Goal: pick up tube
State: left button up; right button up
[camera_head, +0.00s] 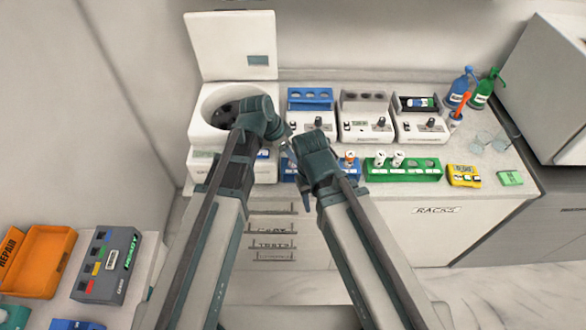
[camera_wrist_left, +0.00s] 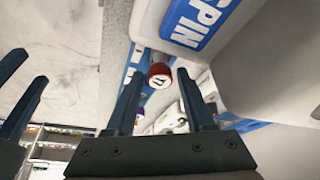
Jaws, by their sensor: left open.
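A tube with a red cap (camera_wrist_left: 159,76) shows in the left wrist view, between and just beyond my left gripper's fingertips (camera_wrist_left: 160,84). The cap has a white top with a dark mark; I cannot tell whether the fingers touch it. My left gripper (camera_head: 287,146) is open, over the left end of a blue rack (camera_head: 352,176) in the head view. A tube with an orange-red cap (camera_head: 350,157) stands in that rack.
A centrifuge (camera_head: 207,102) with raised lid stands behind my left gripper. A green rack (camera_head: 430,175) holds white-capped tubes. Several small devices (camera_head: 366,130) stand behind. Bottles (camera_head: 485,92), a yellow box (camera_head: 463,177) and glasses (camera_head: 493,142) are at right. My two wrists are close together.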

pick_arm(q)
jog(key=b+x, duration=0.1)
jog(key=x, duration=0.1)
jog(key=shift+d+f+b, duration=0.1)
jog(key=shift+f+b, duration=0.2)
jog(key=shift+f, duration=0.1)
jog(key=shift+r, duration=0.1)
pick_arm(e)
notch_tip(320, 180, down, 2)
jog(key=shift+f, duration=0.2)
pick_arm(q)
grip_shut()
jog(key=shift+r, duration=0.2)
pick_arm(e)
jog(key=shift+r, duration=0.15)
